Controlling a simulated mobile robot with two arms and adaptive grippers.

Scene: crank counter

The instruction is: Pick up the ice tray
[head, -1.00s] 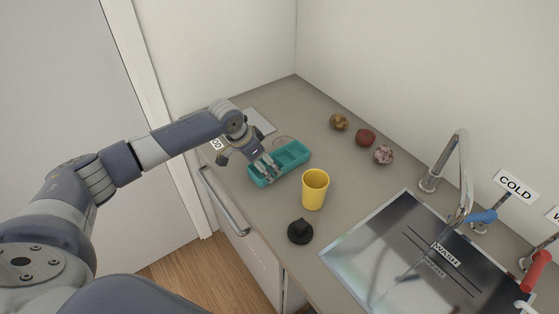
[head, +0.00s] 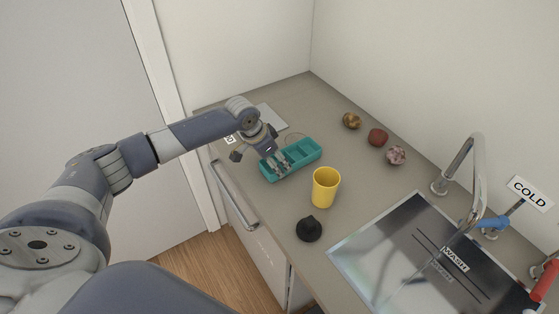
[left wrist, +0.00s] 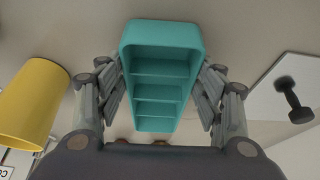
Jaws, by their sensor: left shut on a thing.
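The ice tray is a teal, long tray with several open compartments. In the head view the ice tray (head: 306,152) is at the counter's left side, behind the yellow cup. My left gripper (head: 279,163) is over its near-left end, with its fingers at the tray's sides. In the left wrist view the tray (left wrist: 160,53) lies between the two fingers of my left gripper (left wrist: 162,92), which is shut on it. I cannot tell whether the tray is clear of the counter. The fingers hide part of its near end. My right gripper is out of view.
A yellow cup (head: 325,188) stands close to the tray's right, with a black knobbed object (head: 308,229) in front. Several round objects, including a red one (head: 378,137), lie at the back. A sink (head: 432,262) with a tap (head: 470,170) is at right.

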